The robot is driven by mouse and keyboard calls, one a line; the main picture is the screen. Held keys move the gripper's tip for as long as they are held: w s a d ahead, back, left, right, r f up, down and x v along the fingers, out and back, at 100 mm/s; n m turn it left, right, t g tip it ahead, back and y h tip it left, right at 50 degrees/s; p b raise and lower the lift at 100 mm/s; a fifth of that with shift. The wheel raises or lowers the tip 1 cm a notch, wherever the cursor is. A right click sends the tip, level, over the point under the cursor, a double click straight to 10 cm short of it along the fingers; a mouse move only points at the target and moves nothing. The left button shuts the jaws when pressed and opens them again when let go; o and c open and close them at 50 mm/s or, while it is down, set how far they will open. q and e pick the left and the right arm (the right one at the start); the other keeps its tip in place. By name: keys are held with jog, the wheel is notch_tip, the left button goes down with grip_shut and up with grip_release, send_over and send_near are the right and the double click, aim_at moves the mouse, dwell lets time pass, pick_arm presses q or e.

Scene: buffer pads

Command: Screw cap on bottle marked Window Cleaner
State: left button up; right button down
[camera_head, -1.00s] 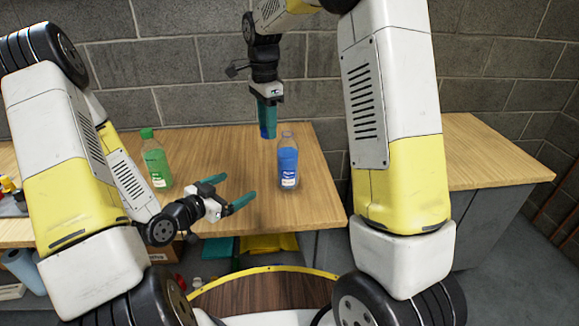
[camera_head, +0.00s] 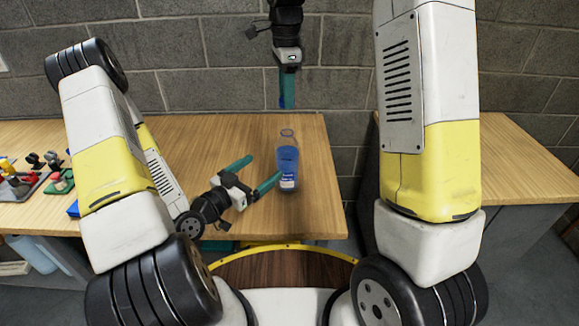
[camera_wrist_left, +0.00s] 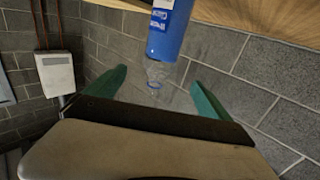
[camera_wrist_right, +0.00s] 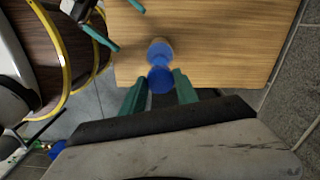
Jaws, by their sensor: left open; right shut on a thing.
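The bottle of blue liquid (camera_head: 287,160) stands upright on the wooden table, its clear neck uncapped; its label is too small to read. My left gripper (camera_head: 263,167) is open beside it, fingers pointing at it. In the left wrist view the bottle (camera_wrist_left: 172,32) shows inverted, ahead of and between the spread fingers (camera_wrist_left: 158,88); they look apart from it. My right gripper (camera_head: 288,97) points down high above the bottle. In the right wrist view its fingers (camera_wrist_right: 160,90) are shut on a blue cap (camera_wrist_right: 160,79), with the bottle (camera_wrist_right: 159,53) beyond, slightly offset.
The wooden table (camera_head: 230,135) is clear around the bottle, which stands near its right side. Several small coloured items (camera_head: 35,178) lie at the far left. A block wall (camera_head: 210,60) rises behind. Another table (camera_head: 530,165) stands to the right, across a gap.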

pick_arm(q)
jog(key=x, duration=1.2)
grip_shut()
pick_arm(e)
jog(key=c, duration=2.2)
grip_release()
jog(key=c, duration=2.2)
grip_release()
send_over(287, 127)
jog(key=shift+f, duration=2.5)
jog(key=c, duration=2.2)
grip_release()
jog(key=c, duration=2.2)
grip_release()
jog(key=shift+f, duration=0.9)
jog(key=c, duration=2.2)
grip_release()
jog(key=shift+f, duration=0.55)
